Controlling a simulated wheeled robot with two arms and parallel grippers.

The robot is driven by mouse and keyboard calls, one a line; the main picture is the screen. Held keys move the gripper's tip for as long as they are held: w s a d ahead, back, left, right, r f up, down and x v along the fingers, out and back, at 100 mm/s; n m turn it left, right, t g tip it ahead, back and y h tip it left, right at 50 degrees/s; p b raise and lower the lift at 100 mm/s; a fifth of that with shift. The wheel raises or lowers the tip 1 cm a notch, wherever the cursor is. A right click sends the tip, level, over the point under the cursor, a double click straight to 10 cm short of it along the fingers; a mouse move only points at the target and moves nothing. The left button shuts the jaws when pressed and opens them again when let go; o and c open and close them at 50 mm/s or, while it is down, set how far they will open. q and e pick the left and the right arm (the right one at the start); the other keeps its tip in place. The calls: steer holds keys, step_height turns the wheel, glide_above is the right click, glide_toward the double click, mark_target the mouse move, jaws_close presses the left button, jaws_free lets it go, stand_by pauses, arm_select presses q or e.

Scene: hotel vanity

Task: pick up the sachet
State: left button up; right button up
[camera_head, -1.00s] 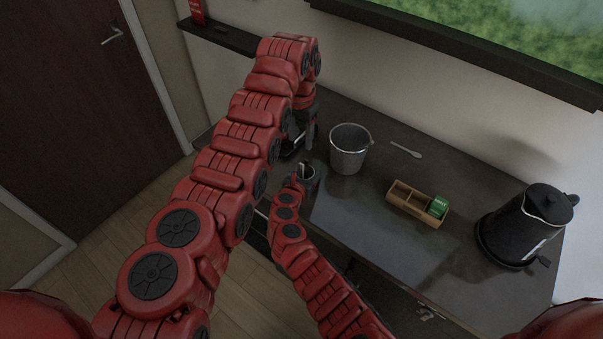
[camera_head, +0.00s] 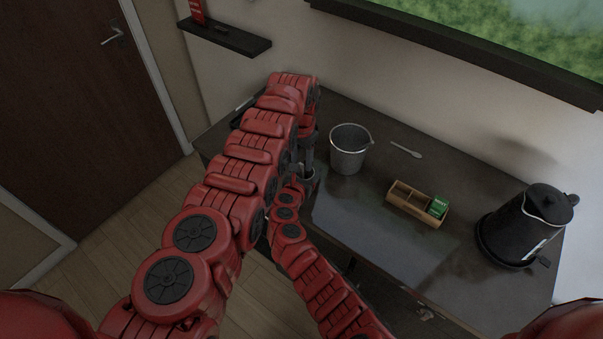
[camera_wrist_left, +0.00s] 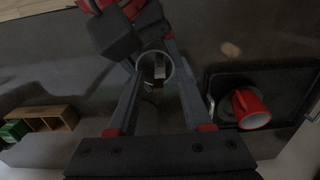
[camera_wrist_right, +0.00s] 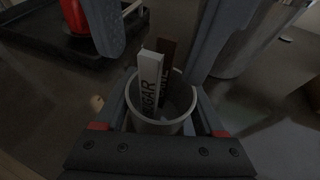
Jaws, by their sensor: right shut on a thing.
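A white sugar sachet (camera_wrist_right: 150,84) and a brown sachet (camera_wrist_right: 168,62) stand upright in a small grey cup (camera_wrist_right: 160,122) in the right wrist view. My right gripper (camera_wrist_right: 160,100) is shut on this cup, one finger on each side. The cup's round rim also shows from above in the left wrist view (camera_wrist_left: 141,72). My left gripper (camera_wrist_left: 155,75) is open above the cup, its fingers apart on either side of the rim. In the head view the left gripper (camera_head: 308,160) comes down beside the bucket; the arms mostly hide the cup and sachets there.
A metal bucket (camera_head: 348,155) stands close to the right of the grippers. Beyond are a spoon (camera_head: 406,150), a wooden box (camera_head: 408,203) with a green packet (camera_head: 438,206), and a black kettle (camera_head: 525,225). A red mug (camera_wrist_left: 248,106) sits on a black tray (camera_wrist_left: 222,112).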

arm_select(q)
jaws_close()
stand_by(1.2)
